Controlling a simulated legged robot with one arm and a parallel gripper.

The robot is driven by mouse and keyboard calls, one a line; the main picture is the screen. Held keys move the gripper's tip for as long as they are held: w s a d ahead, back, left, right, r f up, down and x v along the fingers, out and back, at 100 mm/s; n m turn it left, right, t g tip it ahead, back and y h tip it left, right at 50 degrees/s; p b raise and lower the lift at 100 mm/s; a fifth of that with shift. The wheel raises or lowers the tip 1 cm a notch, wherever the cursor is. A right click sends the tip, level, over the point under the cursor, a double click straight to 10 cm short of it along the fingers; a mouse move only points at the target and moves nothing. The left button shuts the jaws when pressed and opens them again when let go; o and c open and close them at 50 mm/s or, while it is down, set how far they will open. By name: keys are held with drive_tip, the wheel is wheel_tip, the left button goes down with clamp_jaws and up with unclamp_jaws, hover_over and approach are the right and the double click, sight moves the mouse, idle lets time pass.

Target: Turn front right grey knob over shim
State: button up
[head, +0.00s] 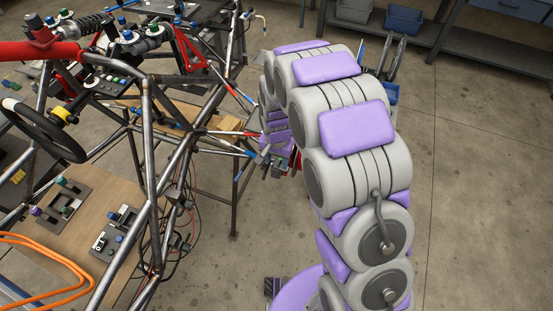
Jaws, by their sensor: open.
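My gripper (262,157) is at the end of my arm, which arches over and down beside the right side of the tube chassis (150,130). It is small and partly hidden by my arm, and looks open, near the ends of the chassis tubes. I cannot tell whether it touches anything. A dark fixture plate with small knobs (113,232) lies on the wooden board at lower left. A similar plate with green and purple knobs (62,200) lies left of it. I cannot make out which knob is the grey one over a shim.
A black steering wheel (42,130) and a red tube (35,51) are at the left. Loose cables (180,235) hang below the chassis. Orange hoses (45,250) lie at lower left. Shelving with blue bins (403,18) stands behind. The concrete floor at right is clear.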

drive_tip(key=shift+a, duration=0.1)
drive_tip(key=shift+c, duration=0.4)
clamp_jaws()
drive_tip(key=shift+r+n+p, duration=0.1)
drive_tip(key=shift+n+p, duration=0.25)
drive_tip(key=shift+n, duration=0.05)
drive_tip(key=n+p, duration=0.2)
drive_tip(key=n, duration=0.1)
drive_tip(key=n+p, duration=0.2)
drive_tip(key=n, duration=0.3)
drive_tip(key=shift+p, duration=0.4)
drive_tip(key=n+p, duration=0.2)
drive_tip(key=n, duration=0.2)
drive_tip(key=shift+n, duration=0.4)
drive_tip(key=n+p, duration=0.1)
drive_tip(key=n, duration=0.3)
drive_tip(key=shift+w+p, duration=0.1)
drive_tip(key=shift+p, duration=0.3)
drive_tip(key=shift+n, duration=0.3)
